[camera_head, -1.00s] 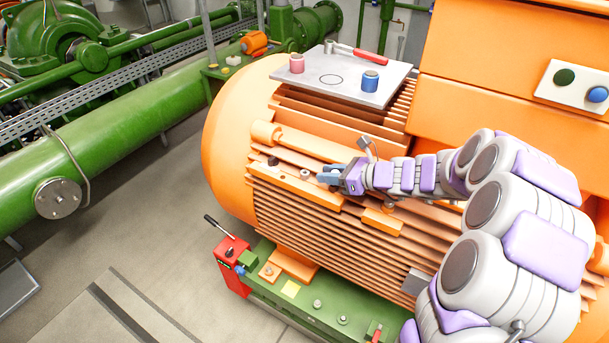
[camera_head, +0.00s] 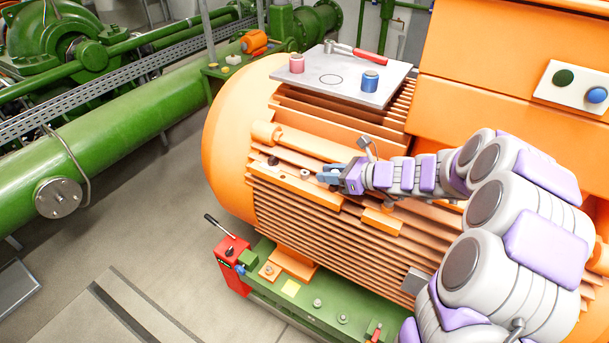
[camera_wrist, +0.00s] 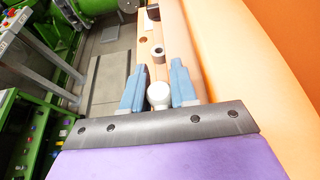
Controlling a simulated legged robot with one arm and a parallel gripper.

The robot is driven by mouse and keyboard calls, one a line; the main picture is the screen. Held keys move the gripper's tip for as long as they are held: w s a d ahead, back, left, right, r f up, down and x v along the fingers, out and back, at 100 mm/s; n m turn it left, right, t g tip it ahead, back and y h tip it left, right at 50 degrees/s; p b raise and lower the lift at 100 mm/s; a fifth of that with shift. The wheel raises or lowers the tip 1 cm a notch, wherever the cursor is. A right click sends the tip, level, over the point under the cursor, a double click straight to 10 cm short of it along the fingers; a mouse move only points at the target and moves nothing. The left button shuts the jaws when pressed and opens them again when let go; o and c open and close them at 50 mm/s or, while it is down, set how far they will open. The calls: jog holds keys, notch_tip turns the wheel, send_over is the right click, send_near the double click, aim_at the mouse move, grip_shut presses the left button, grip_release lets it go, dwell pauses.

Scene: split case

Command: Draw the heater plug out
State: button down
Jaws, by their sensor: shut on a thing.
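The heater plug (camera_wrist: 159,95) shows in the wrist view as a white, round-topped piece between my two blue fingers. My gripper (camera_wrist: 158,77) is shut on it. In the head view my gripper (camera_head: 325,175) is at the side of the orange motor (camera_head: 232,150), by the ledge above its fins. The fingers mostly hide the plug there. I cannot tell whether the plug is still seated in the motor.
A grey ring-shaped fitting (camera_wrist: 158,54) and a dark hole (camera_wrist: 143,40) lie just beyond my fingertips. A grey plate (camera_head: 345,92) on the motor holds a pink cylinder (camera_head: 297,63), a blue cylinder (camera_head: 370,82) and a red-handled tool (camera_head: 370,56). Part of the plate is bare.

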jog(key=shift+r, duration=0.2)
jog(key=shift+r+p, duration=2.2)
jog(key=shift+p, duration=0.2)
